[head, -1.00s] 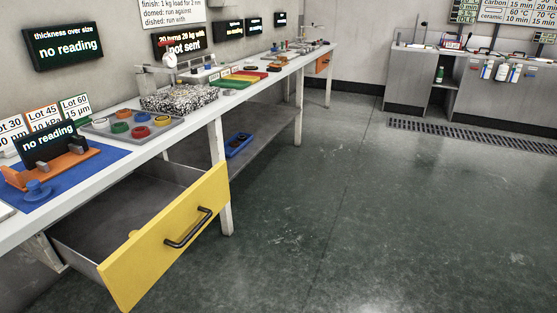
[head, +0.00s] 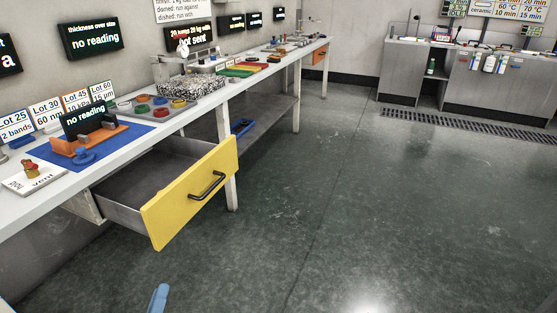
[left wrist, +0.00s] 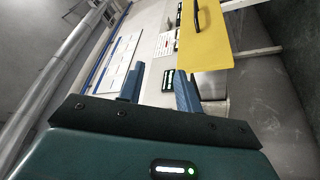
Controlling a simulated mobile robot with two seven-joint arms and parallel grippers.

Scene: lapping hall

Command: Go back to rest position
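My left gripper (left wrist: 158,84) shows in the left wrist view with its two blue fingers apart and nothing between them. In the head view only a blue fingertip of it (head: 158,298) shows at the bottom edge, over the floor and apart from the bench. The yellow-fronted drawer (head: 190,195) hangs open under the white bench (head: 55,190). The yellow front also shows in the left wrist view (left wrist: 200,40), beyond the fingers. My right gripper is in neither view.
On the bench are an orange fixture with a "no reading" display (head: 85,120) on a blue mat, a white scale-like plate (head: 35,180) and a grey tray of coloured rings (head: 150,108). The open drawer juts into the aisle. The floor (head: 350,190) to the right is clear.

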